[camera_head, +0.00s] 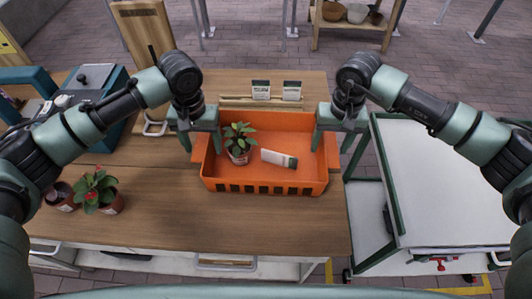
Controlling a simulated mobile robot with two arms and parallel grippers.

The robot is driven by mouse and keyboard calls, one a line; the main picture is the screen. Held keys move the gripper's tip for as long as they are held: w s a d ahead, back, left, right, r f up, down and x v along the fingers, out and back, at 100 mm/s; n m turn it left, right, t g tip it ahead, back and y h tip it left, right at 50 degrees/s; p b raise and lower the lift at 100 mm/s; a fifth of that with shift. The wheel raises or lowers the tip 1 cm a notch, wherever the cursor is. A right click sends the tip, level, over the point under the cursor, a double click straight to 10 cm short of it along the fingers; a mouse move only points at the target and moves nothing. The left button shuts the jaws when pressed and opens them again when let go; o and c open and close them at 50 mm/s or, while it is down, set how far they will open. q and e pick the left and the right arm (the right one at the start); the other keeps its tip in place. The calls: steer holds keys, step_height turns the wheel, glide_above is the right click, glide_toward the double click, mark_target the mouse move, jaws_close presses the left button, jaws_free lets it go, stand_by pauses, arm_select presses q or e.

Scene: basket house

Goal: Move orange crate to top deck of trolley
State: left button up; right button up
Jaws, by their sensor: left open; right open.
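The orange crate (265,187) sits on the wooden table, holding a small potted plant (239,142) and a white-and-green tube-like item (278,158). My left gripper (201,150) is open at the crate's left side wall. My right gripper (331,147) is open at the crate's right side wall. I cannot tell whether either gripper's fingers touch the walls. The trolley (450,185) stands to the right of the table. Its top deck is white with a green frame, and it looks empty where it shows; my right arm crosses over part of it.
Potted plants (98,190) stand on the wooden table (150,215) at left. A teal box (85,105) is at the back left. Two small cards (261,89) stand in a wooden holder behind the crate. A narrow gap separates table and trolley. A shelf with bowls (350,25) is farther back.

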arm_select(q)
jaws_close()
arm_select(e)
jaws_close()
arm_select(q)
steer(key=shift+r, duration=0.2)
arm_select(e)
steer(key=shift+r, duration=0.2)
